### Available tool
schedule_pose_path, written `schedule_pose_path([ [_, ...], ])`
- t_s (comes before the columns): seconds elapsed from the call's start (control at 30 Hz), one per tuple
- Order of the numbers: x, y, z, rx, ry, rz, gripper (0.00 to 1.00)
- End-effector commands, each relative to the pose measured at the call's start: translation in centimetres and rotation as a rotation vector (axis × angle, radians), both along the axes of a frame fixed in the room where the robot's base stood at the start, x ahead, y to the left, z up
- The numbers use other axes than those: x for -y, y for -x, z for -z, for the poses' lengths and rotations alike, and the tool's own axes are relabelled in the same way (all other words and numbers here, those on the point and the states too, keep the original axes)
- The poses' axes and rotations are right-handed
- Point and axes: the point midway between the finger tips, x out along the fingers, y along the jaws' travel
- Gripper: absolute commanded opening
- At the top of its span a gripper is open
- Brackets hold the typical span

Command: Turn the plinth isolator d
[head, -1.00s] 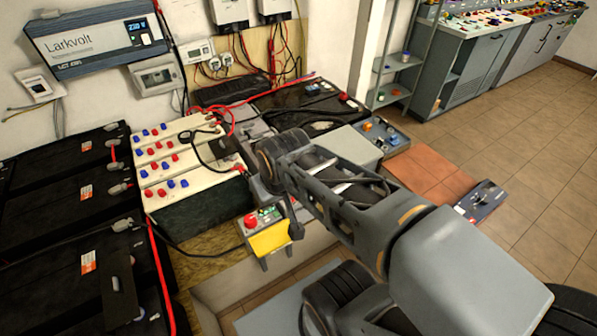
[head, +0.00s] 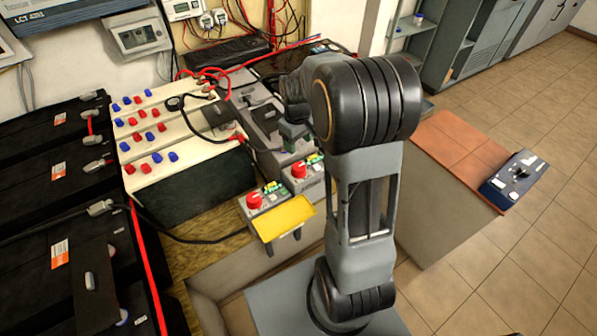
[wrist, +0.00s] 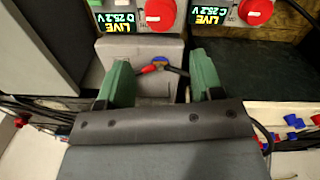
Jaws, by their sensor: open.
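The plinth isolator d has a red knob (wrist: 160,12) at the top of the wrist view, with a display (wrist: 119,20) reading LIVE, D 25.2 V. It appears to be the rear one of two red-knobbed isolators (head: 299,170) in the head view. The neighbouring isolator c (wrist: 255,12) also reads LIVE; it seems to be the front one (head: 254,200), beside a yellow plate. My gripper (wrist: 160,75) is open, its two green fingers apart over a grey block with red and blue leads, short of the knob.
White battery blocks with red and blue caps (head: 135,155) and black batteries (head: 60,180) stand to the left. The yellow plate (head: 285,218) juts out by the front isolator. A brown panel (head: 455,150) and a dark boxed device (head: 515,180) lie right. Tiled floor there is clear.

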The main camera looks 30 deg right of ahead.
Motion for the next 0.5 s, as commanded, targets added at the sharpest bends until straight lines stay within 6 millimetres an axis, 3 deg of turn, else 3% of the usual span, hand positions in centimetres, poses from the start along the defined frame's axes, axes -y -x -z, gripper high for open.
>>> schedule_pose_path([
  [0.5,0.1,0.0,9.6,-0.005,-0.002,-0.002,0.6],
])
